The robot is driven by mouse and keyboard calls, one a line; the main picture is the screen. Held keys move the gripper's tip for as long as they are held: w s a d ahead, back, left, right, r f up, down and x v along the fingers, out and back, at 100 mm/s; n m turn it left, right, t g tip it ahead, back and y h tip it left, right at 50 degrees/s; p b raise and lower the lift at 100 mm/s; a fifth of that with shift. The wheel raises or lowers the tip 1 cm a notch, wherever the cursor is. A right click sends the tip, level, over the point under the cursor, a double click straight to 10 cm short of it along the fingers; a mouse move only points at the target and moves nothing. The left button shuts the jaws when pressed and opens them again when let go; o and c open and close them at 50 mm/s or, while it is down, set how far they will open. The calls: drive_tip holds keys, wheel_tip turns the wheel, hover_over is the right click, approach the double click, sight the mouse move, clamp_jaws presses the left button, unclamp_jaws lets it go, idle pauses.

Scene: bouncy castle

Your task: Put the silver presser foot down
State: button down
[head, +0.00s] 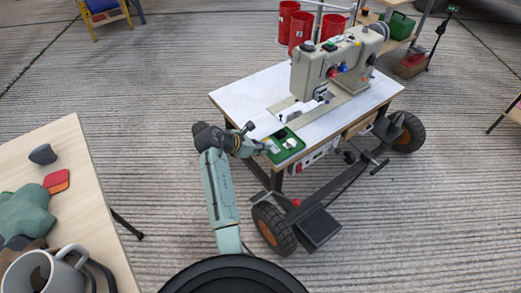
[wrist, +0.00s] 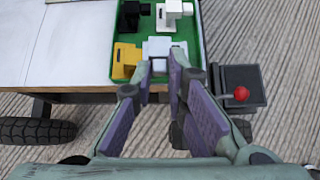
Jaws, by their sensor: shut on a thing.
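A silver-grey presser foot (wrist: 158,46) is between my fingertips over the near edge of a green tray (wrist: 197,50). My gripper (wrist: 160,70) is shut on it. I cannot tell whether the foot touches the tray floor. In the tray, a yellow foot (wrist: 126,58) is to its left, and a white foot (wrist: 174,10) and a black foot (wrist: 133,12) are behind it. In the head view, my gripper (head: 264,148) is at the left side of the green tray (head: 297,151), on the sewing table's near edge.
A beige sewing machine (head: 335,65) stands on the white tabletop (head: 240,97), beyond the tray. A box with a red knob (wrist: 240,92) is right of the tray in the wrist view. A wooden table (head: 85,170) with a grey mug (head: 55,272) stands at left.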

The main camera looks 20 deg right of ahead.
drive_tip(key=shift+a+f, duration=0.2)
drive_tip(key=shift+f, duration=1)
drive_tip(key=shift+f, duration=0.2)
drive_tip(key=c, duration=1.6)
unclamp_jaws()
drive_tip(key=shift+r, duration=0.1)
drive_tip(key=v, duration=1.2)
drive_tip(key=shift+r, duration=0.3)
drive_tip(key=shift+d, duration=0.1)
